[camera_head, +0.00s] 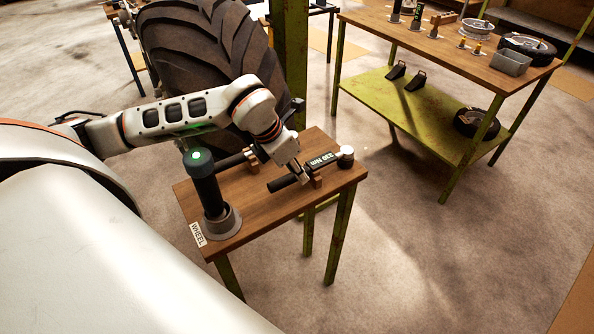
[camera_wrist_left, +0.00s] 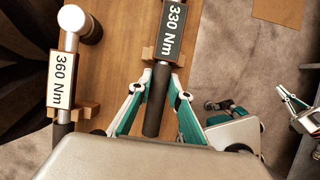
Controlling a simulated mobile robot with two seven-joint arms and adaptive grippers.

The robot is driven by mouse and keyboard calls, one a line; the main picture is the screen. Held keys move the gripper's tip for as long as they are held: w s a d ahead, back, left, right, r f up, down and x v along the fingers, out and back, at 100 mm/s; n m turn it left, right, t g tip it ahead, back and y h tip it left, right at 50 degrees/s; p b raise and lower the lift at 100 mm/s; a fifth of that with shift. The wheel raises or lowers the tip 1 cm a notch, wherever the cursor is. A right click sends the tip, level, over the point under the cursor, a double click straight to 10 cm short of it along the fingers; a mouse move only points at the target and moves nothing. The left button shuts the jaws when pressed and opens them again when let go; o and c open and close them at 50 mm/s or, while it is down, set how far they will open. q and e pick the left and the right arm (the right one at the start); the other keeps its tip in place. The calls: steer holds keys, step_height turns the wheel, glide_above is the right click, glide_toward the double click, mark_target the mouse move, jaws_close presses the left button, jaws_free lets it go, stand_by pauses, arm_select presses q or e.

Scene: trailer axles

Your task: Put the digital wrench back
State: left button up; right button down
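The digital wrench with a dark "330 Nm" label (camera_head: 322,161) lies across a small wooden holder on the small table, its round head to the right. In the left wrist view the same wrench (camera_wrist_left: 155,102) points away from me. My left gripper (camera_head: 301,178) is at its handle; in the wrist view its fingers (camera_wrist_left: 156,90) stand apart on either side of the handle, with gaps showing. A second wrench with a white "360 Nm" label (camera_wrist_left: 62,80) lies beside it on its own holder. Teal and grey parts at the wrist view's right may be my right gripper; its state is unclear.
An upright black tool with a green light (camera_head: 205,185) stands in a grey base near a "WHEEL" label (camera_head: 198,234). A large tyre (camera_head: 205,50) and a green post (camera_head: 290,60) are behind the table. A larger workbench (camera_head: 440,45) is at the back right.

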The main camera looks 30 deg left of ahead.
arm_select(q)
steer(key=o, duration=0.3)
steer(key=shift+o, duration=0.2)
steer(key=v, duration=1.2)
steer(key=shift+p, duration=0.3)
